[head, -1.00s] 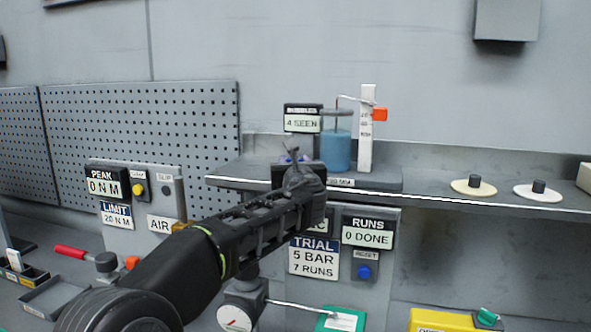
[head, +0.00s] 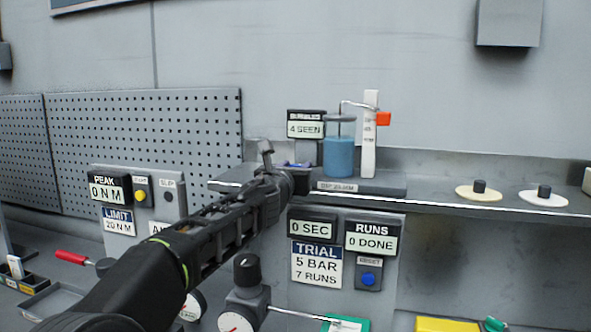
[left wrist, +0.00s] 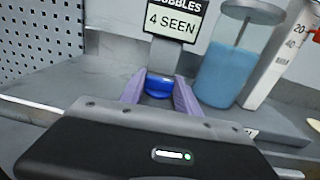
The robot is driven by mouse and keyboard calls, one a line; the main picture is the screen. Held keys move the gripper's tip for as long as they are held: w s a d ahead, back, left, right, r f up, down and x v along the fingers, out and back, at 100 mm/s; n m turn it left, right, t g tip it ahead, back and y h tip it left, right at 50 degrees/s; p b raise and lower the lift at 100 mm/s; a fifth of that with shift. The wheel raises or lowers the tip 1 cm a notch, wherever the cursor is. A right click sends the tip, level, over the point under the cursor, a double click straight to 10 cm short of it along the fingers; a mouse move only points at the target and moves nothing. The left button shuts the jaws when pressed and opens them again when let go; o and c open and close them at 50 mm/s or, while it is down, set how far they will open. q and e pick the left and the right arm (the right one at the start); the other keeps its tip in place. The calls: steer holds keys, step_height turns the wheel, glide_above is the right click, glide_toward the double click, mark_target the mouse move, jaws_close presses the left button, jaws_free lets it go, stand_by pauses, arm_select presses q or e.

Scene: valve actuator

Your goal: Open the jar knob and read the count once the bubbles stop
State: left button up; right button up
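The jar (head: 339,155) of blue liquid stands on the shelf, with no bubbles that I can make out. Left of it the BUBBLES counter (head: 305,125) reads 4 SEEN; it also shows in the left wrist view (left wrist: 172,22). A blue knob (left wrist: 158,86) sits below the counter, mostly hidden by my gripper in the head view (head: 297,164). My left gripper (left wrist: 160,90) has its purple fingers on either side of the knob, very close to it. I cannot tell whether they press on it. My right gripper is not in view.
A white scale (head: 369,140) with an orange marker stands right of the jar. Two discs with black pegs (head: 478,191) lie on the shelf (head: 440,196) farther right. Below are the RUNS display (head: 371,238), a gauge (head: 236,322) and a green-cornered block (head: 345,324).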

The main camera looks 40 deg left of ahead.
arm_select(q)
steer(key=o, duration=0.4)
steer(key=shift+o, duration=0.2)
steer(key=b+v, duration=0.1)
steer(key=v, duration=0.6)
steer(key=shift+s+d, duration=0.15)
steer(key=shift+s, duration=0.2)
